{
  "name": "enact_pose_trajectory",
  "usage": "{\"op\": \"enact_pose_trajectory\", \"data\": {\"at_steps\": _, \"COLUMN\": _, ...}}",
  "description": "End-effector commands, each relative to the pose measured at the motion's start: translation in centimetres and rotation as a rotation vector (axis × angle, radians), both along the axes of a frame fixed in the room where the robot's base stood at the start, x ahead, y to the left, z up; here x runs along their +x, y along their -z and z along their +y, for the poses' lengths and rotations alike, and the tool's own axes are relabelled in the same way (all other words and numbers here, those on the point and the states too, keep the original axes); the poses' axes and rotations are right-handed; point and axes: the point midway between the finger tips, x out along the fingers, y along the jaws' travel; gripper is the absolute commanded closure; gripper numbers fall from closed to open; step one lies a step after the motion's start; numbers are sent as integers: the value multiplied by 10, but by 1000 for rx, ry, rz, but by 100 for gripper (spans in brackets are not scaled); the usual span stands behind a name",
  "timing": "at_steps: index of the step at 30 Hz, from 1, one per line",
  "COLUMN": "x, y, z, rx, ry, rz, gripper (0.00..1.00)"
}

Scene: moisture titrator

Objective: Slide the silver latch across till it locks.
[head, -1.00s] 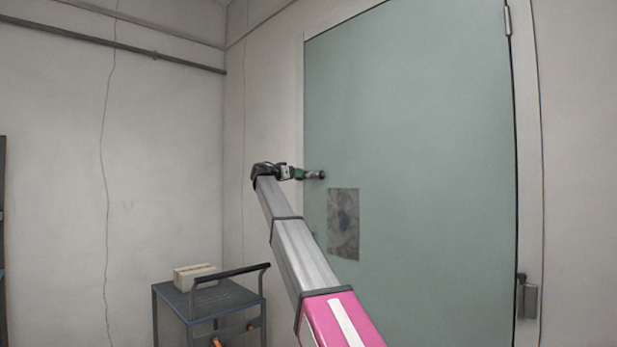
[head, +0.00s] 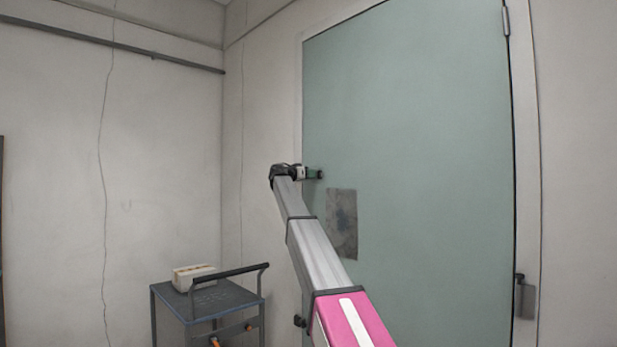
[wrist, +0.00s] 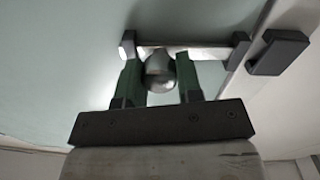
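The silver latch shows in the wrist view as a bar (wrist: 208,46) with a round knob (wrist: 160,82) hanging from it. The bar lies on the green door (head: 420,150) and ends at a dark bracket (wrist: 241,46) near the door's edge. A separate dark keeper (wrist: 279,52) sits on the frame, across a gap from that bracket; no bar shows in the gap. In the head view my gripper (head: 314,174) is at the door's left edge; the latch is hidden there.
A dark cart (head: 232,298) with a pale box (head: 193,276) on top stands left of my arm. The wall corner is at left.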

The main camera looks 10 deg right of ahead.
Motion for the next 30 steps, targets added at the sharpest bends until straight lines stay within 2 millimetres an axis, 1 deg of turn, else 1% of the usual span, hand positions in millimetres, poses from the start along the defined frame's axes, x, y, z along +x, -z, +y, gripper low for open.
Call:
{"op": "enact_pose_trajectory", "data": {"at_steps": 1, "x": 0, "y": 0, "z": 0, "rx": 0, "ry": 1, "rz": 0, "gripper": 93}}
{"op": "enact_pose_trajectory", "data": {"at_steps": 2, "x": 0, "y": 0, "z": 0, "rx": 0, "ry": 1, "rz": 0, "gripper": 100}}
{"op": "enact_pose_trajectory", "data": {"at_steps": 5, "x": 0, "y": 0, "z": 0, "rx": 0, "ry": 1, "rz": 0, "gripper": 100}}
{"op": "enact_pose_trajectory", "data": {"at_steps": 7, "x": 5, "y": 0, "z": 3, "rx": 0, "ry": 1, "rz": 0, "gripper": 100}}
{"op": "enact_pose_trajectory", "data": {"at_steps": 12, "x": 28, "y": -1, "z": 18, "rx": 1, "ry": 0, "rz": 1, "gripper": 100}}
{"op": "enact_pose_trajectory", "data": {"at_steps": 15, "x": 37, "y": 0, "z": 26, "rx": 0, "ry": 0, "rz": 1, "gripper": 100}}
{"op": "enact_pose_trajectory", "data": {"at_steps": 23, "x": 37, "y": 0, "z": 27, "rx": 0, "ry": -3, "rz": 0, "gripper": 100}}
{"op": "enact_pose_trajectory", "data": {"at_steps": 24, "x": 38, "y": 0, "z": 28, "rx": 1, "ry": -4, "rz": 0, "gripper": 57}}
{"op": "enact_pose_trajectory", "data": {"at_steps": 25, "x": 38, "y": 0, "z": 28, "rx": 1, "ry": -4, "rz": 0, "gripper": 47}}
{"op": "enact_pose_trajectory", "data": {"at_steps": 26, "x": 37, "y": 0, "z": 27, "rx": 0, "ry": -3, "rz": 0, "gripper": 41}}
{"op": "enact_pose_trajectory", "data": {"at_steps": 30, "x": 37, "y": 0, "z": 27, "rx": 0, "ry": -2, "rz": 0, "gripper": 41}}
